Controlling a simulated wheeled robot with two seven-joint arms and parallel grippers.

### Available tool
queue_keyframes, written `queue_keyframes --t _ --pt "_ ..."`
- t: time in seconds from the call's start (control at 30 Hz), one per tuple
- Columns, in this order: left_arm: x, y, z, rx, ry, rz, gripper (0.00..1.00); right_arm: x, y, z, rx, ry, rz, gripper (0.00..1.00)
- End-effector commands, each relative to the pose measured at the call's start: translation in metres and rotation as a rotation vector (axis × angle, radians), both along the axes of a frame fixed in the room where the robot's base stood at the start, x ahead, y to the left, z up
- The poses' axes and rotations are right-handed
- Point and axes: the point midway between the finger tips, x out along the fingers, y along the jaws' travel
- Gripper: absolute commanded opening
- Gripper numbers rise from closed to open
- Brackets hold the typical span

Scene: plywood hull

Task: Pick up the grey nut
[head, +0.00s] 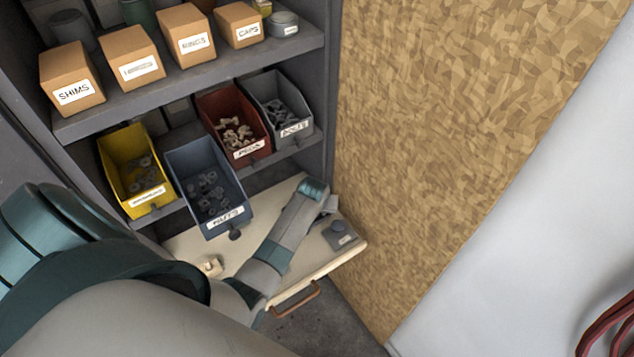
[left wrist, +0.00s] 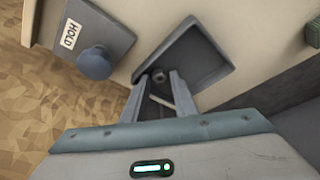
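I cannot tell whether the fingers touch the nut. In the head view my left gripper (head: 328,205) is over the far right part of a cream pull-out board (head: 220,247), partly hidden by its own wrist; the nut is hidden there. More grey nuts lie in a blue bin (head: 207,205) labelled NUTS. My right gripper is not in view.
A grey plate with a blue knob (left wrist: 95,63), labelled HOLD, sits beside the tray. Yellow (head: 122,165), red (head: 235,105) and grey (head: 270,90) bins stand on the shelf above the board. A chipboard wall (head: 440,130) rises close on the right.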

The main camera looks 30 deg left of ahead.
Motion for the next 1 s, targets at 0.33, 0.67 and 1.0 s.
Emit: queue_keyframes --t 0.33,0.67,1.0 --pt "-0.0002 -0.0001 -0.0001 0.0 0.0 0.0 0.26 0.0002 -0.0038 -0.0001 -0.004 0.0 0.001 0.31" --pt "-0.0002 -0.0002 0.0 0.0 0.001 0.0 0.0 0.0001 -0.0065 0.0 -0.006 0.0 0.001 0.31" --pt "-0.0001 -0.0003 0.0033 0.0 0.001 0.0 0.0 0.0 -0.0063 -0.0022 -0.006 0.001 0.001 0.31"
